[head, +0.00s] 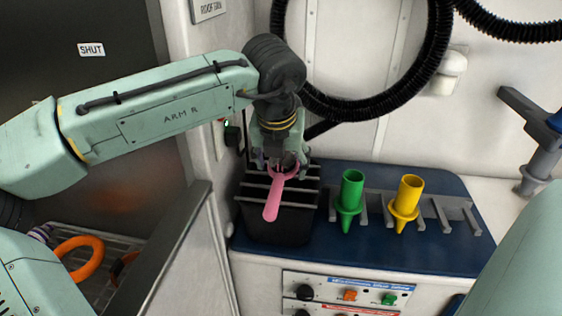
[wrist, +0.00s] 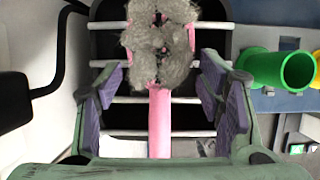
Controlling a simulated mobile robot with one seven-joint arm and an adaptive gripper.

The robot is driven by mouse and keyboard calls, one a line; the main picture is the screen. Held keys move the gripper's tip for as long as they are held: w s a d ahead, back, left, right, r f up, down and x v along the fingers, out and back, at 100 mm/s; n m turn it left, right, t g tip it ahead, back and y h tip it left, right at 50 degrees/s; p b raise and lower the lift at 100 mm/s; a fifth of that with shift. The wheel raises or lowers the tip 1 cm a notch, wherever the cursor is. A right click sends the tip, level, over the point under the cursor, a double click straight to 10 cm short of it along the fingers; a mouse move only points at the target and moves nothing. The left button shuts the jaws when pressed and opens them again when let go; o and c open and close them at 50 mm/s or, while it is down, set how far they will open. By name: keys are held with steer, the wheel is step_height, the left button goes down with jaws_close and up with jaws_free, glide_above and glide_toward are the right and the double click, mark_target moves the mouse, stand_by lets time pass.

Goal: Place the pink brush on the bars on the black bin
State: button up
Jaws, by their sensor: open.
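The pink brush (head: 271,205) lies across the pale bars (head: 254,186) on top of the black bin (head: 280,227), its handle toward the front. In the wrist view its head is covered in grey fluff (wrist: 160,50) and the pink handle (wrist: 160,122) runs back between my fingers. My gripper (head: 279,162) is just above the brush head, pointing down. In the wrist view its purple-padded fingers stand apart on either side of the brush, with a gap on both sides. Part of the brush head is hidden by my gripper in the head view.
Right of the bin, a green nozzle (head: 351,194) and a yellow nozzle (head: 408,198) stand in a grey rack (head: 440,214) on the blue mat (head: 375,252). A black hose (head: 433,60) loops behind. An orange ring (head: 82,262) lies in the cage at left.

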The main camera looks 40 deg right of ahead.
mark_target(278, 184)
steer(key=shift+r, duration=0.15)
steer(key=p+v, duration=0.9)
steer(key=v, duration=0.3)
stand_by(0.3)
